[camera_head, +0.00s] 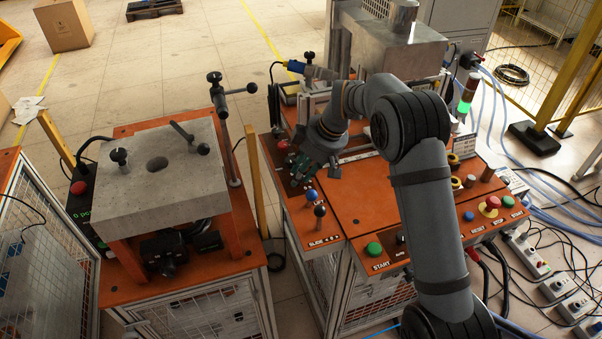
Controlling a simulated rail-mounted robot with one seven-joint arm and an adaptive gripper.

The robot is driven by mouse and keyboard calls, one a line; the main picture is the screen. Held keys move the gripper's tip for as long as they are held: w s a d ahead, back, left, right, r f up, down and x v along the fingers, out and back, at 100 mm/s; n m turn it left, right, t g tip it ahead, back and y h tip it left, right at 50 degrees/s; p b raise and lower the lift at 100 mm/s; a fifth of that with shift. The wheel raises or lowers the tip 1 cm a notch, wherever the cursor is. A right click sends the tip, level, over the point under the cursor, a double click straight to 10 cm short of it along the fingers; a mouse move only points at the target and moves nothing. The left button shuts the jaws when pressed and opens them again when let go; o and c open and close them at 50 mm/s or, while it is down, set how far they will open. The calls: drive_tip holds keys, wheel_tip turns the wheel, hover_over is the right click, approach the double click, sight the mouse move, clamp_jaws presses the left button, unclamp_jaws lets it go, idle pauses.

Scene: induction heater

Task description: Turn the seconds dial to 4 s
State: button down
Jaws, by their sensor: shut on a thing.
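My gripper (298,180) points down at the left part of the orange control panel (335,224), beyond the blue-topped and black-topped levers. It is small and dark in this view, and its fingers are down at the panel surface, shut on what appears to be the seconds dial. The dial itself is hidden by the fingers and the wrist, so its pointer and scale cannot be read.
A red button (283,145) sits just behind my gripper. A blue-topped lever (311,196) and a black-topped lever (320,211) stand close in front. A green start button (374,249) and a red stop button (493,203) are farther right. A metal-topped station (160,165) stands left.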

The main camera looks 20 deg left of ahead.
drive_tip(key=shift+a+m+b, duration=0.15)
drive_tip(key=shift+m+b, duration=0.25)
drive_tip(key=shift+b, duration=0.25)
drive_tip(key=shift+s+f+m+t+b, duration=0.1)
drive_tip(key=shift+m+t+b, duration=0.5)
drive_tip(key=shift+m+b, duration=0.5)
drive_tip(key=m+b, duration=0.1)
drive_tip(key=m, duration=0.1)
drive_tip(key=m+t+h+b, duration=0.1)
drive_tip(key=m, duration=0.1)
drive_tip(key=shift+s+a+r+b, duration=0.1)
drive_tip(key=shift+a+r+b, duration=0.1)
drive_tip(key=shift+b, duration=0.15)
drive_tip(key=shift+m+t+h, duration=0.3)
drive_tip(key=shift+m, duration=0.4)
drive_tip(key=shift+r, duration=0.15)
drive_tip(key=c, duration=1.8)
unclamp_jaws()
drive_tip(key=o, duration=0.3)
drive_tip(key=shift+d+b, duration=0.1)
drive_tip(key=shift+b, duration=0.2)
drive_tip(key=shift+o, duration=0.2)
drive_tip(key=shift+f, duration=0.2)
